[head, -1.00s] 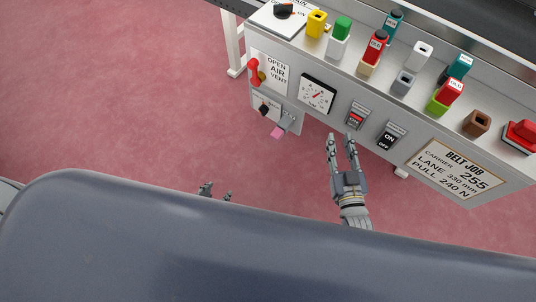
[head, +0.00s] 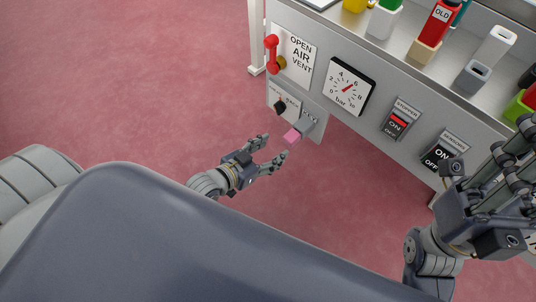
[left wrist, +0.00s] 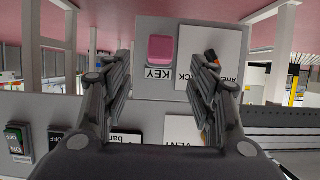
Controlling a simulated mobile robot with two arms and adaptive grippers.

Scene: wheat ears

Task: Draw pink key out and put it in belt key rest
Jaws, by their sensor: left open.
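The pink key (head: 292,137) sticks out of a small lock on the lower left panel of the console. In the left wrist view, the pink key (left wrist: 161,49) shows above a KEY label, between my fingers. My left gripper (head: 276,147) is open and empty, its fingertips just short of the pink key and either side of its line. Its fingers also show in the left wrist view (left wrist: 160,70). My right gripper (head: 512,148) is at the right edge, partly cut off, in front of the console; its opening is unclear. I cannot pick out the belt key rest.
A black selector knob (head: 280,107) sits left of the key, below a red valve handle (head: 271,54). A pressure gauge (head: 349,87) and two rocker switches (head: 397,124) are further right. Coloured blocks, including a grey holder (head: 473,77), stand on the shelf. Floor below is clear.

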